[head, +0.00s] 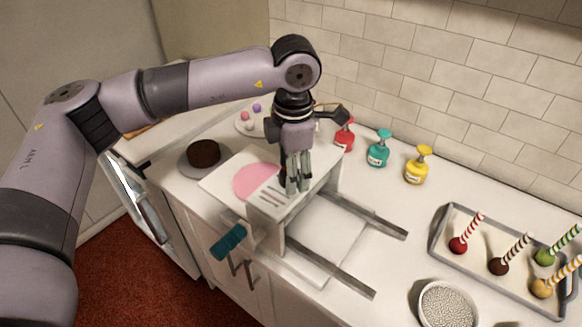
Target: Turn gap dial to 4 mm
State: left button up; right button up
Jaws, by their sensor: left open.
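My left gripper (297,187) points down, open, over the top of a white sheeter-like machine (266,211). Its fingers stand over or just in front of the slotted top panel; I cannot tell whether they touch it. I cannot make out the gap dial; the gripper may hide it. A teal crank handle (228,242) sticks out from the machine's front left. A pink disc (256,182) lies on the machine's white left-hand board. My right gripper is not in view.
Metal rails (372,217) run right from the machine. Behind stand red (344,137), teal (378,153) and yellow (416,169) pump bottles. A chocolate cake (204,152) is at left. A tray (437,238) of cake pops and a bowl of pearls (447,304) are at right.

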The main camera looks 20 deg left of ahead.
pick_arm(q)
notch_tip(320, 180, up, 12)
jog(key=shift+s+d, duration=0.25)
jog(key=shift+s, duration=0.15)
dwell(0.3)
